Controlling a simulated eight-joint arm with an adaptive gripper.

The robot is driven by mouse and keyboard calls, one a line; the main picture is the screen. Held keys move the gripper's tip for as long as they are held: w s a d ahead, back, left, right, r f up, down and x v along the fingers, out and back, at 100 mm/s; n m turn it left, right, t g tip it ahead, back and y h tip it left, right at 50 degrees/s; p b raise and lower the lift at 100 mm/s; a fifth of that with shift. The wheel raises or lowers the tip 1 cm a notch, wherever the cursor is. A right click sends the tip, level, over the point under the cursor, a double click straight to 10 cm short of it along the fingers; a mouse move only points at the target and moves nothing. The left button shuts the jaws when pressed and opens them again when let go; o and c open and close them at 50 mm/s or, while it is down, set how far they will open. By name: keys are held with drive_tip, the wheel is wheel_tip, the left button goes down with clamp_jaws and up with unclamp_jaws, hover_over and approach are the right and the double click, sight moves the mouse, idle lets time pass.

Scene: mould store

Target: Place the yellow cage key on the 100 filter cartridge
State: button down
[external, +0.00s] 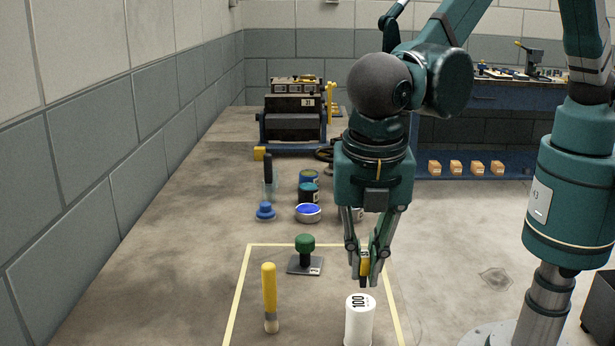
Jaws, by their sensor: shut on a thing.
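My gripper (364,272) is shut on the yellow cage key (364,264). The key hangs between the fingertips, with a dark lower end pointing down. Fingers hide part of it. The white filter cartridge (359,325) marked "100" stands upright on the floor below, its lower end cut off by the picture's edge. The key is just above the cartridge's top in the picture; I cannot tell whether they touch.
A yellow-handled tool (269,292) stands left of the cartridge, and a green-knobbed block (305,252) behind it, inside a yellow floor outline (237,292). A blue workbench (450,98) is at the back right.

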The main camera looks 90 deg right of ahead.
sight(362, 285)
drive_tip(key=shift+f, duration=1.7)
drive_tip(key=shift+f, duration=0.1)
drive_tip(key=c, duration=2.5)
unclamp_jaws()
drive_tip(key=r, duration=0.4)
drive_tip(key=a+r, duration=0.1)
drive_tip(key=r, duration=0.7)
drive_tip(key=shift+a+p, duration=0.3)
drive_tip(key=shift+a, duration=0.1)
drive_tip(key=shift+r, duration=0.1)
